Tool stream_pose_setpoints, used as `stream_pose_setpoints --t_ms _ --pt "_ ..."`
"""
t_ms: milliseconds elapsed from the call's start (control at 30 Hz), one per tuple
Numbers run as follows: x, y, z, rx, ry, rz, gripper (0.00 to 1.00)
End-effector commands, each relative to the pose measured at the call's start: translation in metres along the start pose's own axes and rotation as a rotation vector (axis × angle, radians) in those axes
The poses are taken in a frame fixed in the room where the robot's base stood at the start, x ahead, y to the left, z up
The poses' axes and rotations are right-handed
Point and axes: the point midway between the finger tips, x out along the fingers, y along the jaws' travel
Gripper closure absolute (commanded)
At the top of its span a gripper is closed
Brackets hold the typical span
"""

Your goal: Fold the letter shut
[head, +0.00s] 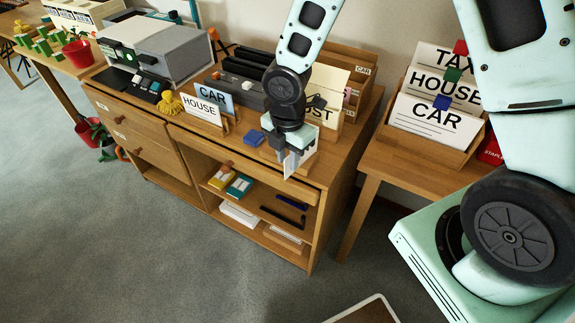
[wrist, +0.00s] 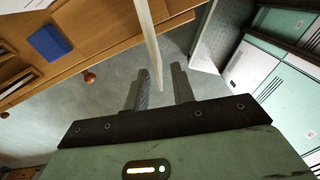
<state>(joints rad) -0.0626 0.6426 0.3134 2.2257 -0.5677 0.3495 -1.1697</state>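A thin white sheet or panel, which looks like the letter, stands nearly edge-on in the wrist view (wrist: 150,45). Its lower end reaches between the fingers of my gripper (wrist: 160,88). The fingers are apart, with a gap visible beside the sheet. In the head view a white piece (head: 291,164) shows just below my gripper (head: 289,152), at the front edge of the desk. My gripper hides part of it there, and I cannot make out its fold.
A blue block (head: 254,138) lies on the wooden desk (head: 340,160), left of my gripper. HOUSE (head: 202,108) and CAR (head: 217,93) cards and a file box (head: 325,105) stand behind. A side table (head: 415,167) holds a card rack. Open floor lies in front.

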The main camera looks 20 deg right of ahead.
Motion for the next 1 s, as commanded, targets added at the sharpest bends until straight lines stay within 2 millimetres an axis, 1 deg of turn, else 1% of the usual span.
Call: stream_pose_setpoints --t_ms 33,200,533,567,600,633,667,1000 --pt "0.009 0.000 -0.001 -0.001 0.001 -0.001 0.75" --pt "0.022 0.000 -0.001 0.001 0.001 0.001 0.75" --pt "0.025 0.000 0.000 0.001 0.000 0.001 0.75" --pt "0.025 0.000 0.000 0.001 0.000 0.001 0.78" --pt "0.025 0.000 0.000 0.001 0.000 0.001 0.89" --pt "0.025 0.000 0.000 0.001 0.000 0.001 0.97" --pt "0.025 0.000 0.000 0.001 0.000 0.001 1.00" --pt "0.025 0.000 0.000 0.001 0.000 0.001 1.00"
